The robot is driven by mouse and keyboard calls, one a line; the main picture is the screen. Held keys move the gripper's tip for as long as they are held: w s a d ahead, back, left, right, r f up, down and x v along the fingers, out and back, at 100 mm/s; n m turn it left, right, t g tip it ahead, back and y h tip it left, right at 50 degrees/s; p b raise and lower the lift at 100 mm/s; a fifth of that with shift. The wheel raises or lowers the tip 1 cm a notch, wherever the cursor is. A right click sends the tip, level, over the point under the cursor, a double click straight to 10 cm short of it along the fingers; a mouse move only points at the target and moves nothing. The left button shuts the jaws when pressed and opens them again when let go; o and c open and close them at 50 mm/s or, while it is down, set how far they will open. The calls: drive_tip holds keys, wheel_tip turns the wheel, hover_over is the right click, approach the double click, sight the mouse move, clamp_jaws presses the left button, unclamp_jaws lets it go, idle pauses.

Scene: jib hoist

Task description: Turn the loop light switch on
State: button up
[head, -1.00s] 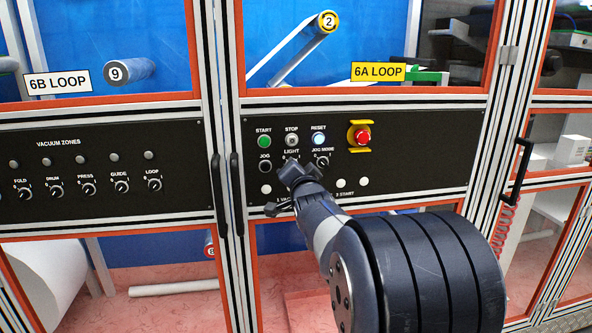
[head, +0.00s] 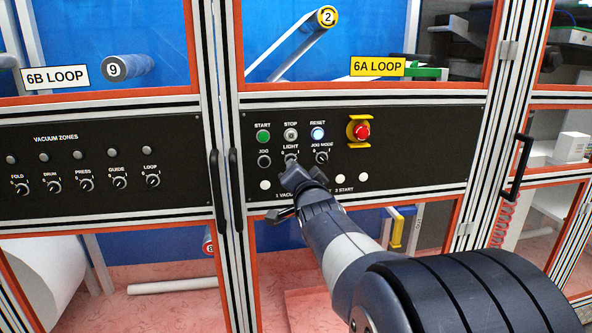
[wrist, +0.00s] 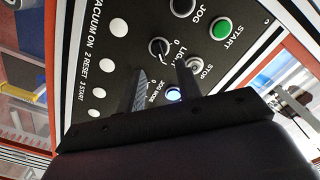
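In the wrist view the knob (wrist: 158,47) lies just beyond and between my fingertips. My gripper (head: 301,172) is in front of the panel, just below and right of the knob in the head view. In the wrist view my gripper (wrist: 162,68) has its two fingers apart with nothing between them.
A red emergency stop (head: 361,131) is to the right. A door handle (head: 236,190) stands left.

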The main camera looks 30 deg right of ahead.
drive_tip(key=v, duration=0.5)
drive_tip(key=shift+s+a, duration=0.1)
drive_tip(key=shift+s, duration=0.25)
drive_tip(key=shift+w, duration=0.1)
drive_tip(key=p+x, duration=0.1)
drive_tip(key=x, duration=0.9)
drive_tip(key=shift+w, duration=0.35)
drive_tip(key=shift+s, duration=0.1)
drive_tip(key=n+p, duration=0.4)
drive_tip(key=n, duration=0.4)
drive_tip(key=n+p, duration=0.4)
drive_tip(key=n, duration=0.5)
drive_tip(key=shift+a+r+p, duration=0.1)
drive_tip(key=shift+a+p, duration=0.15)
drive_tip(key=shift+p, duration=0.05)
idle(1.6)
